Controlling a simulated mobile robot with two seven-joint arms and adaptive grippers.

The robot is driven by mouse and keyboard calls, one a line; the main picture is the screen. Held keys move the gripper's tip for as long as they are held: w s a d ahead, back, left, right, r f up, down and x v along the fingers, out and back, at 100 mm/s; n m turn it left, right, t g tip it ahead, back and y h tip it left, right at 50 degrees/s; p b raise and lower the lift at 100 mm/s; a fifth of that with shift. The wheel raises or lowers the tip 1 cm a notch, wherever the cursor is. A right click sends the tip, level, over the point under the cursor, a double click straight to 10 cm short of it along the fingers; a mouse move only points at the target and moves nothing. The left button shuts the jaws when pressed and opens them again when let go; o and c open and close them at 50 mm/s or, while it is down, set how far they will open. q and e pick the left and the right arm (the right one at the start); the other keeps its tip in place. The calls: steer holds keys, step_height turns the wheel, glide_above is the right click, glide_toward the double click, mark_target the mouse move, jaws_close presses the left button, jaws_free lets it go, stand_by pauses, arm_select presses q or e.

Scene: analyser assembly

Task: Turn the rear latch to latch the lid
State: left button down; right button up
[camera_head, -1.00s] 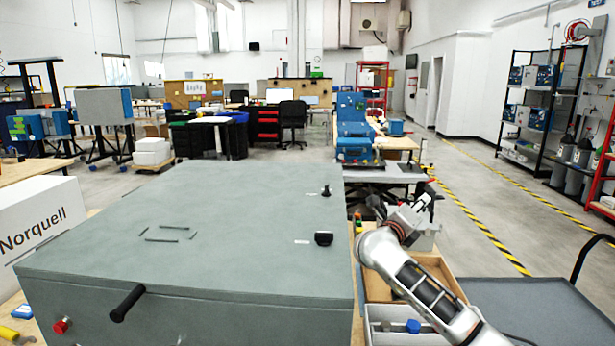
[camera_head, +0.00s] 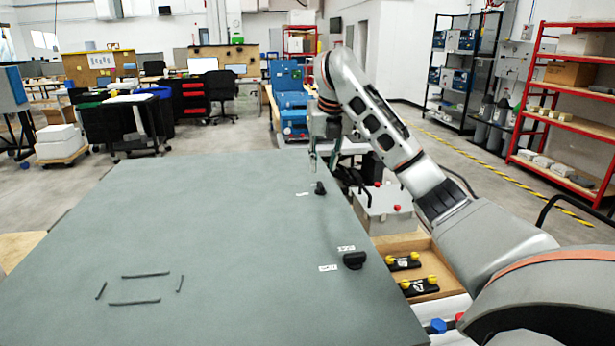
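The large grey lid (camera_head: 220,235) lies closed and flat in the head view. The rear latch (camera_head: 320,188) is a small black knob near its far right edge, with a small white label to its left. The front latch (camera_head: 354,260) is a second black knob nearer to me, with white labels beside it. My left gripper is not in view.
Right of the lid are a grey box with red knobs (camera_head: 388,210) and a wooden tray (camera_head: 418,243) holding black parts with yellow knobs.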

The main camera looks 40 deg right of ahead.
mark_target(321, 184)
steer(key=x, duration=0.7)
steer(key=shift+f, duration=0.25)
jaws_close()
